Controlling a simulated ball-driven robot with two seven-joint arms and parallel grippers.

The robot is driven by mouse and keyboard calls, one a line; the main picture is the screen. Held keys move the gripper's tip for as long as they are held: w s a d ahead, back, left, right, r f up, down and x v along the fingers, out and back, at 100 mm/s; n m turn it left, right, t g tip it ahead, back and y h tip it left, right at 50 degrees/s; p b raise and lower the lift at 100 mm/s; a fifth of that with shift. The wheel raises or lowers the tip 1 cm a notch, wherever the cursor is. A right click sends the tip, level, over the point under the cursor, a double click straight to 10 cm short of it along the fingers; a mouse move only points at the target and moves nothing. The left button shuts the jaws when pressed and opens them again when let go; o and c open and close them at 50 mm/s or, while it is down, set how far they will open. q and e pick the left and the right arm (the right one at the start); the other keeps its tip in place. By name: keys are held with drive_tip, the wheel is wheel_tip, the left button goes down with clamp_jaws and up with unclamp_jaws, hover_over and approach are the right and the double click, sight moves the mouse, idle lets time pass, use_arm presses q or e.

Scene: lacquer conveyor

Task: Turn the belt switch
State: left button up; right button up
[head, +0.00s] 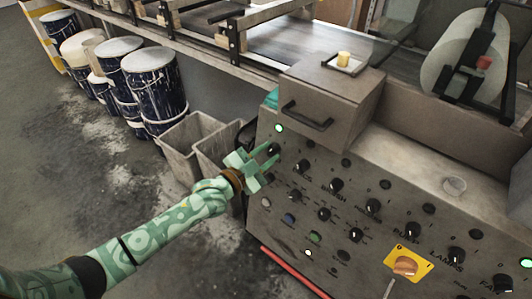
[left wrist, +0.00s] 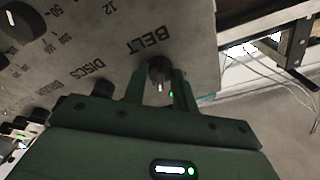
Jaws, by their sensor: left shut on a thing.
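The belt switch (left wrist: 159,70) is a black knob on the grey control panel (left wrist: 95,50), under the printed word BELT in the left wrist view, where the lettering is upside down. A pale mark shows on the knob's near side. My left gripper (left wrist: 158,84) is shut on this knob, one green finger on each side. In the head view my left gripper (head: 272,156) reaches the panel's upper left corner, and the knob (head: 274,148) shows dark at its fingertips. My right gripper is not in view.
Several other black knobs (head: 336,185) and a yellow-plated orange switch (head: 405,265) are close by on the panel. A box with a handle (head: 330,95) sits above. Grey bins (head: 190,145) and paint-streaked drums (head: 155,85) stand left. A conveyor (head: 290,45) runs behind.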

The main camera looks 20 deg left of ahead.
use_arm(q)
drive_tip(key=n+y+p, duration=0.1)
drive_tip(key=n+p, duration=0.1)
drive_tip(key=n, duration=0.1)
drive_tip(key=n+t+p, duration=0.1)
drive_tip(key=n+p, duration=0.1)
drive_tip(key=n, duration=0.2)
drive_tip(key=shift+s+d+r+y, duration=0.1)
drive_tip(key=shift+d+r+y, duration=0.1)
drive_tip(key=shift+y, duration=0.2)
drive_tip(key=n+p, duration=0.1)
drive_tip(key=n, duration=0.1)
drive_tip(key=n+y+p, duration=0.1)
drive_tip(key=n, duration=0.2)
drive_tip(key=shift+f+n, duration=0.2)
drive_tip(key=shift+n, duration=0.1)
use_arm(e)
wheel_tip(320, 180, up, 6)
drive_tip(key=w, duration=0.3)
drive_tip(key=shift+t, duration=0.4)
use_arm(q)
drive_tip(key=shift+y, duration=0.3)
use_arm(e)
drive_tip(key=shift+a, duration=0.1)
use_arm(q)
drive_tip(key=o, duration=1)
drive_tip(key=shift+c, duration=0.2)
